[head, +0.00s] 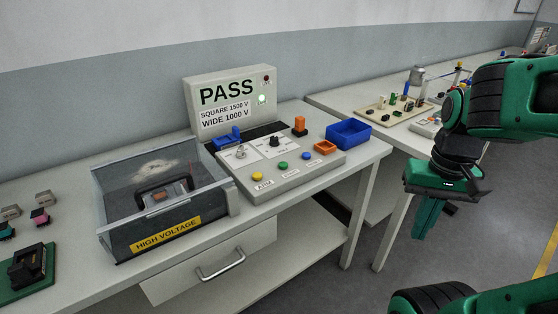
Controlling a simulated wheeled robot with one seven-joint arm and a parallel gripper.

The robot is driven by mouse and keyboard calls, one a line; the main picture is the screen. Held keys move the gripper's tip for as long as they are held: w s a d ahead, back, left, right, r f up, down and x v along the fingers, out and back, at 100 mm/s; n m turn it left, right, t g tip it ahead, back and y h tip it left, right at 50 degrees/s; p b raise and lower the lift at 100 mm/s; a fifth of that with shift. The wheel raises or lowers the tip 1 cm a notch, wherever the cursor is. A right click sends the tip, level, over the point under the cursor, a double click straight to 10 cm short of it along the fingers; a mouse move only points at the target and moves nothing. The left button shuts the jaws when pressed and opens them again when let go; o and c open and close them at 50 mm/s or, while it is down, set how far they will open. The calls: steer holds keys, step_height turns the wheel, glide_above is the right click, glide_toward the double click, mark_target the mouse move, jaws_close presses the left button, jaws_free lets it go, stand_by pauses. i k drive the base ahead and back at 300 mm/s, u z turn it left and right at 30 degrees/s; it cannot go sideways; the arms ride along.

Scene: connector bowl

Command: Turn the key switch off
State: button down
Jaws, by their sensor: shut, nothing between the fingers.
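A grey control panel (299,171) stands on the bench. It carries a small silver key switch (240,152) on a white plate at its left and a black knob (274,142) on another plate beside it. The key's exact angle is too small to tell. Yellow, green and blue buttons line the panel's front. Behind it a display box (232,97) reads PASS with a green lamp lit. My gripper (425,226) points down, shut and empty, in front of the right bench and well to the right of the panel, apart from everything.
A clear-lidded HIGH VOLTAGE box (170,242) stands left of the panel. A drawer handle (221,266) sticks out in front. A second bench (350,103) holds a board of parts.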

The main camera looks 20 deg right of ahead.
mark_target(241, 155)
steer(key=z, duration=0.55)
steer(key=i, duration=1)
steer(key=u, duration=0.6)
